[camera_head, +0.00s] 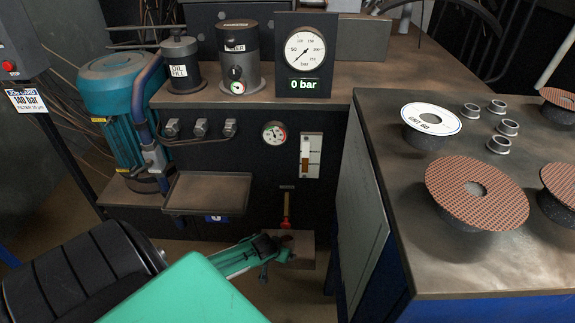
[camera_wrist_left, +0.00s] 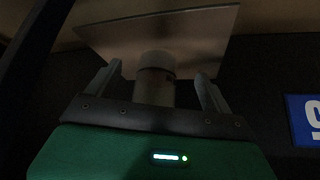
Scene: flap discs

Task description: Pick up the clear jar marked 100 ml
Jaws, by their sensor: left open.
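My left gripper (camera_head: 277,249) reaches to a small shelf plate (camera_head: 306,252) low at the front of the dark bench. The plate also shows in the left wrist view (camera_wrist_left: 205,35). There, a short upright cylinder (camera_wrist_left: 155,88) with a paler upper part stands between the two open fingers (camera_wrist_left: 160,88), with a gap on each side. It may be the clear jar, but the picture is too dark to show a 100 ml mark. In the head view the cylinder is mostly hidden by the gripper. My right gripper is not in view.
A red-handled lever (camera_head: 286,207) hangs just above the plate. An empty tray (camera_head: 207,193) juts out to its left. The grey side panel (camera_head: 361,200) and right table (camera_head: 440,268) with flap discs (camera_head: 477,190) stand to the right. A blue sign (camera_wrist_left: 305,118) is at right in the wrist view.

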